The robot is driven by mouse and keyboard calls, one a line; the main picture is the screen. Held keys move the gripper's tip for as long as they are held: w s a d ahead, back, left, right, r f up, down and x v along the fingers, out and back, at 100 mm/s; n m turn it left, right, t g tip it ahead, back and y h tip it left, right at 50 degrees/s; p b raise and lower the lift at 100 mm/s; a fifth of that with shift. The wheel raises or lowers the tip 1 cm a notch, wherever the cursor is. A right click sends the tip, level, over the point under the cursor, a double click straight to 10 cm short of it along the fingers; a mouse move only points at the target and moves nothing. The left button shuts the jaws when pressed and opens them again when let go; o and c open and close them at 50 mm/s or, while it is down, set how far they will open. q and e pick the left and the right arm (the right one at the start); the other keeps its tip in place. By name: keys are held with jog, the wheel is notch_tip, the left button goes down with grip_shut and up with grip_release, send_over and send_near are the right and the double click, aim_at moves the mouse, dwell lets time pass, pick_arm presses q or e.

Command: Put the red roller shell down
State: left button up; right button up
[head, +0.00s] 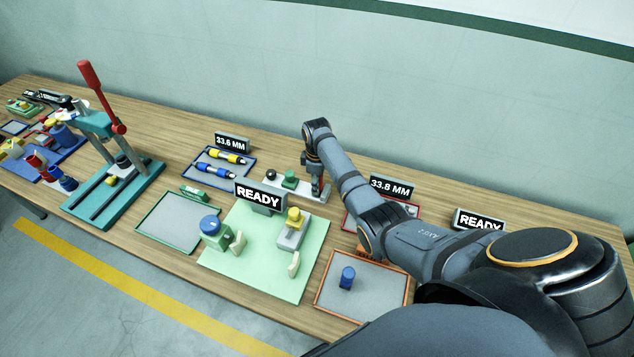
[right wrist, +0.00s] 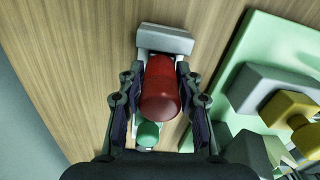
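The red roller shell (right wrist: 160,90) shows in the right wrist view, between the two fingers of my right gripper (right wrist: 160,100), which touch its sides. My right gripper (head: 314,185) shows in the head view over the right end of a light grey gauge stand (head: 300,192); the shell cannot be made out there. In the right wrist view a grey block (right wrist: 165,39) lies just beyond the shell, and a green knob (right wrist: 148,134) shows nearer. Whether the shell touches the stand I cannot tell. My left gripper is not in view.
A green mat (head: 235,270) with fixtures and a READY sign (head: 260,196) lies in front of the stand. A blue-rimmed tray (head: 247,178) holds two rollers. An orange-rimmed tray (head: 385,302) holds a blue part (head: 347,278). A press (head: 110,190) stands left. My right arm partly covers a red-rimmed tray.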

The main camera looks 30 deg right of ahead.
jog(key=o, duration=0.3)
notch_tip(320, 180, up, 12)
jog(key=shift+f+b, duration=0.1)
jog(key=shift+b, duration=0.75)
jog(key=shift+r, duration=0.25)
